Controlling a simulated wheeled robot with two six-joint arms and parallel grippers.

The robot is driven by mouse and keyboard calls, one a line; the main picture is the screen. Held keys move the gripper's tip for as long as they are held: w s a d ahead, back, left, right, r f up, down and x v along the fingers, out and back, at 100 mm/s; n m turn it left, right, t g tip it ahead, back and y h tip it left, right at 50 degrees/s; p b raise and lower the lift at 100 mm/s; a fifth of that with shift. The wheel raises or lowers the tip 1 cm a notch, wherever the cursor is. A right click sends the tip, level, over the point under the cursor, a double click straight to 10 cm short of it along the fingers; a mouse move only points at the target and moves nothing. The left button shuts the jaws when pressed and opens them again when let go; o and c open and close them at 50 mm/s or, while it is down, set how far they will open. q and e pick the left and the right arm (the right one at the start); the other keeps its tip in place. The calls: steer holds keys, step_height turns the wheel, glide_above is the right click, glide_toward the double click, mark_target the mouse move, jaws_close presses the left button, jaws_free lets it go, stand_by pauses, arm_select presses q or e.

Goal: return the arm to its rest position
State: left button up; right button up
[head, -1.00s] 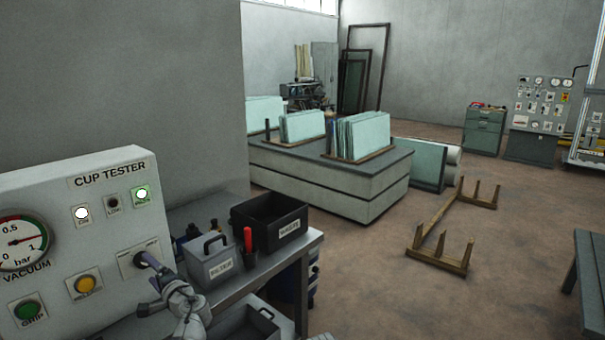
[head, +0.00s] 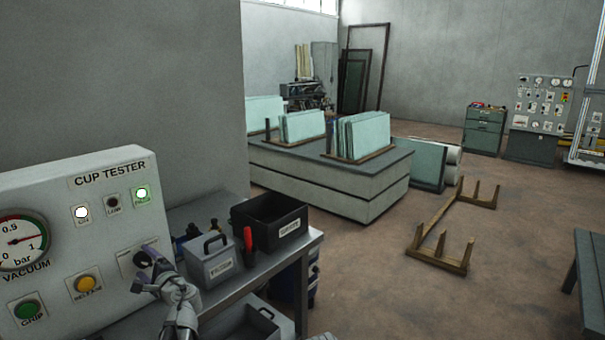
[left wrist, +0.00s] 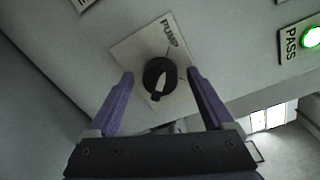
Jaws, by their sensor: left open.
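My left gripper (head: 146,262) is in front of the cup tester panel (head: 110,232), by the pump switch plate. In the left wrist view my gripper (left wrist: 160,84) is open, its two purple fingers apart. In the head view the gripper hides most of the knob. My right gripper is not in view.
The panel carries a vacuum gauge (head: 22,241), a green grip button (head: 28,309) and a yellow release button (head: 86,284). The pass lamp (head: 142,194) is lit green. To the right stand a grey box (head: 209,262) and a black bin (head: 268,226) on the bench.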

arm_select(q)
steer(key=m, duration=0.6)
steer(key=shift+m+y, duration=0.3)
steer(key=shift+m, duration=0.1)
steer(key=m, duration=0.6)
steer(key=shift+w+d+b, duration=0.15)
steer(key=shift+b, duration=0.25)
steer(key=shift+d, duration=0.1)
